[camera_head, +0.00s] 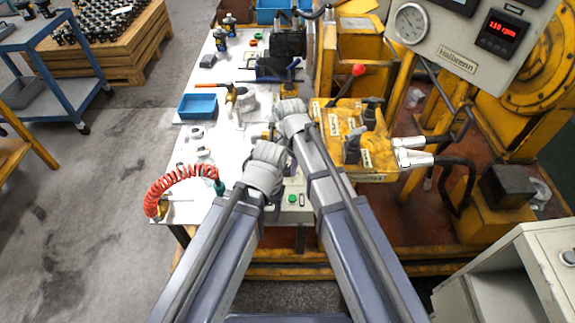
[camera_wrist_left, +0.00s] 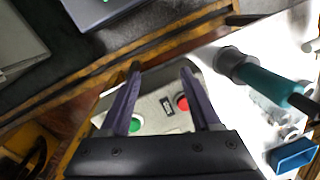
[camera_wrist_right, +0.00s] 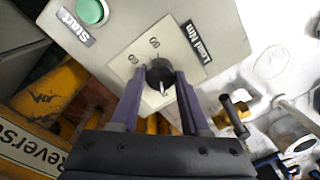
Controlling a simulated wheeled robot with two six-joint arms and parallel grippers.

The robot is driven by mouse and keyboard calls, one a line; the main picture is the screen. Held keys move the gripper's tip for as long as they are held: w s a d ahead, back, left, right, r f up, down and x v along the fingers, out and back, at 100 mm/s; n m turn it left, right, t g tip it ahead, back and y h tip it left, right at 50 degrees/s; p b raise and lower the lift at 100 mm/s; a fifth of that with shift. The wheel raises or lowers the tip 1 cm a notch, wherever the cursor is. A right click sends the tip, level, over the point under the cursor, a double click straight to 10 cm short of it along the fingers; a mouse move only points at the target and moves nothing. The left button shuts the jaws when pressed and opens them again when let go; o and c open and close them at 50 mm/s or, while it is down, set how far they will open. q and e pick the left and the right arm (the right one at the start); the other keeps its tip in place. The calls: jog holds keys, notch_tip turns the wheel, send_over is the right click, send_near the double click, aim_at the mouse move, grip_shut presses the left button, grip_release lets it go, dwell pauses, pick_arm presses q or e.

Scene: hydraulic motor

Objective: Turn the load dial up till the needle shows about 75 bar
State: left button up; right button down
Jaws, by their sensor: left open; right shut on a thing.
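The load dial (camera_wrist_right: 158,73) is a black knob on a pale panel with a "Load" label, seen in the right wrist view. My right gripper (camera_wrist_right: 158,86) is shut on it, with one finger on each side. In the head view my right gripper (camera_head: 291,112) hides the dial. The round white gauge (camera_head: 410,23) is on the grey panel at the upper right; its needle is too small to read. My left gripper (camera_wrist_left: 160,74) is open and empty, above a control box with a green button (camera_wrist_left: 135,124) and a red button (camera_wrist_left: 183,102).
A red digital display (camera_head: 501,32) is beside the gauge. A green Start button (camera_wrist_right: 92,11) sits near the dial. A yellow lever block (camera_head: 360,130) stands right of my right gripper. A blue tray (camera_head: 198,105) and a coiled red hose (camera_head: 175,180) lie to the left on the white table.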

aim_at(288, 169)
jog(key=shift+c, duration=1.9)
grip_release()
jog(key=shift+r, duration=0.15)
notch_tip(288, 169, up, 8)
jog(key=p, duration=0.8)
jog(key=shift+s+d, duration=0.15)
jog(key=shift+f, duration=0.2)
jog(key=shift+f, duration=0.1)
